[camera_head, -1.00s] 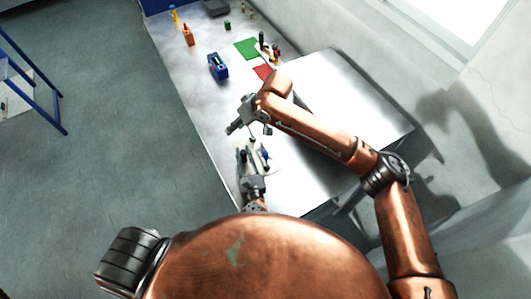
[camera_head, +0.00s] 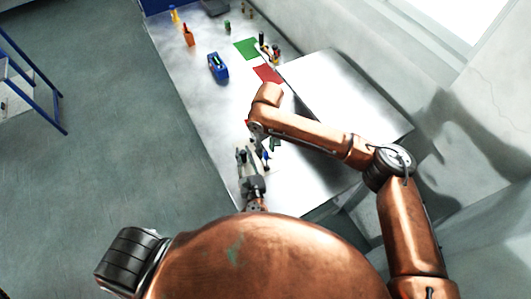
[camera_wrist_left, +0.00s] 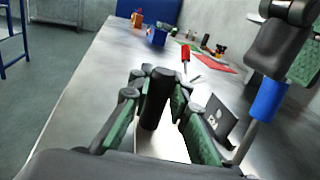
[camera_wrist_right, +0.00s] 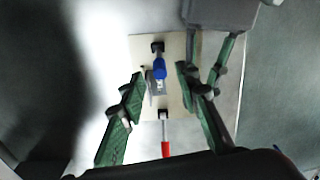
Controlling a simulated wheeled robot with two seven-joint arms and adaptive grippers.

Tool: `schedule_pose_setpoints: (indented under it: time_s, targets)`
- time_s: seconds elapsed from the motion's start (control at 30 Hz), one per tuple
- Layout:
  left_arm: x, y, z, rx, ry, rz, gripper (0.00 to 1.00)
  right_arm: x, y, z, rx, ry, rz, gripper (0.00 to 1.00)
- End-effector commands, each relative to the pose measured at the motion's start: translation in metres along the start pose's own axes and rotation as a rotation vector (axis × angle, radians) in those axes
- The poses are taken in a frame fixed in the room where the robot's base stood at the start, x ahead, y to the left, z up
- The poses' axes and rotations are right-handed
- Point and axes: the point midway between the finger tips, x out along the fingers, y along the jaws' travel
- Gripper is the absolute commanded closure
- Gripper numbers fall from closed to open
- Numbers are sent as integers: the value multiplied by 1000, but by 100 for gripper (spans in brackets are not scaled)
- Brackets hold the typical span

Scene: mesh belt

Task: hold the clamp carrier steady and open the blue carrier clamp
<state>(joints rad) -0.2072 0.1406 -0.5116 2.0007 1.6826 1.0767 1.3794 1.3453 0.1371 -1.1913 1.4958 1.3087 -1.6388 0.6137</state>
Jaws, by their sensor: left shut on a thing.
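The clamp carrier, a pale board (camera_wrist_right: 178,45), lies on the metal bench under my right gripper. The blue carrier clamp (camera_wrist_right: 159,67) stands on it; its blue handle also shows at the right of the left wrist view (camera_wrist_left: 268,100). A red-handled clamp (camera_wrist_right: 166,149) is on the same board, its handle also in the left wrist view (camera_wrist_left: 185,53). My left gripper (camera_wrist_left: 160,88) is shut on a black upright post (camera_wrist_left: 156,100). My right gripper (camera_wrist_right: 160,73) is open, with the blue handle seen between its fingertips; contact cannot be told.
A blue box-like holder (camera_head: 218,67), an orange holder (camera_head: 188,36), a green mat (camera_head: 246,48) and a red mat (camera_head: 267,74) lie farther along the bench. A raised metal plate (camera_head: 345,95) is at the right. The bench's left edge drops to open floor.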

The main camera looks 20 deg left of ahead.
Motion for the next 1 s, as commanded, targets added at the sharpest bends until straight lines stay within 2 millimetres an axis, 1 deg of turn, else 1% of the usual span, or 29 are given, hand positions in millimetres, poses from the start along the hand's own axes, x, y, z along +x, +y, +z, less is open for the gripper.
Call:
schedule_pose_setpoints:
  time_s: [0.03, 0.1, 0.23, 0.37, 0.6, 1.0]
  targets:
    - [0, 0, -1, 0, 1, 0, 100, 9, 0, 1, 1, -2, -2, 70]
    - [0, 0, -1, 1, 1, 0, 100, 18, 0, 0, 2, -1, -1, 70]
    - [0, 0, -1, 1, 1, 0, 100, 29, 0, 0, 1, 1, -1, 70]
    - [0, 0, -1, 1, 2, 0, 100, 33, 0, 0, 1, 1, 0, 70]
    - [0, 0, -1, 1, 2, 0, 100, 34, 0, 0, 0, 1, 0, 70]
    - [0, 0, -1, 1, 2, 0, 100, 33, 0, 0, 0, 1, 0, 97]
